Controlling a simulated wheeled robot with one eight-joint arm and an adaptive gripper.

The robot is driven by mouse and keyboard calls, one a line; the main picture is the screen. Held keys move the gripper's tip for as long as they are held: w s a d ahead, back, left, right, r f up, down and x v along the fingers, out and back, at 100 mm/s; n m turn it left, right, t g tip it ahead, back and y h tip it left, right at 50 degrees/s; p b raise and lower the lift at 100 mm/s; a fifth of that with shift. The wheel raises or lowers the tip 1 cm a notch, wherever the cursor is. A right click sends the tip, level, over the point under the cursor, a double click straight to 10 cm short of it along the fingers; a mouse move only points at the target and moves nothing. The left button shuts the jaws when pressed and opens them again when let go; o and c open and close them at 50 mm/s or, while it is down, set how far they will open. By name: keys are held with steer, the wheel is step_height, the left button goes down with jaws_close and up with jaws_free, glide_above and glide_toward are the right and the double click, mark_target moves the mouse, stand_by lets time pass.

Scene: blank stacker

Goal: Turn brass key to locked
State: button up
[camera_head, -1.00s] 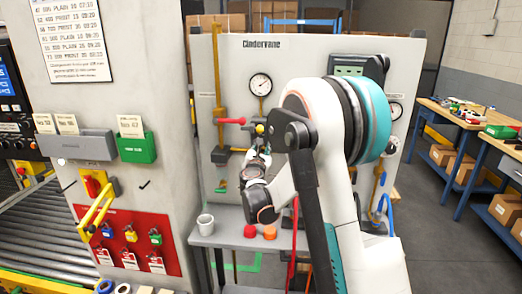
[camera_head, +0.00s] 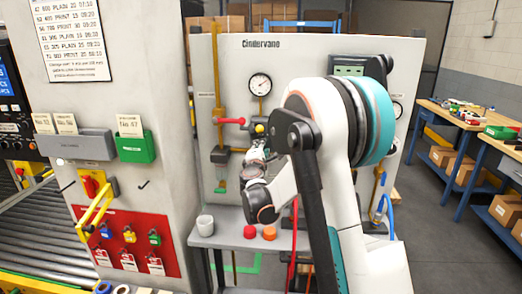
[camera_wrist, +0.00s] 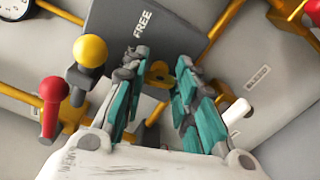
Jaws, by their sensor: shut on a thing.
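The brass key (camera_wrist: 157,75) shows between the fingertips in the wrist view, in front of a dark grey plate (camera_wrist: 122,22) lettered FREE. My gripper (camera_wrist: 161,64) is shut on the key, with one teal finger on each side. The fingers hide part of the key and the plate below it. In the head view my gripper (camera_head: 256,152) is at the panel, just below the yellow knob, and the key is hidden there. I cannot read the key's exact angle or see a locked mark.
A yellow ball knob (camera_wrist: 90,50) and a red handle (camera_wrist: 53,92) stand close left of my gripper. A white-tipped lever (camera_wrist: 238,110) is close right. Brass pipes cross the panel (camera_head: 235,70). Below is a shelf with a white cup (camera_head: 205,225) and red caps (camera_head: 250,231).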

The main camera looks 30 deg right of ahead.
steer(key=shift+f+m, duration=0.1)
steer(key=shift+m, duration=1.4)
steer(key=o, duration=1)
steer(key=shift+o, duration=0.2)
steer(key=v, duration=1.2)
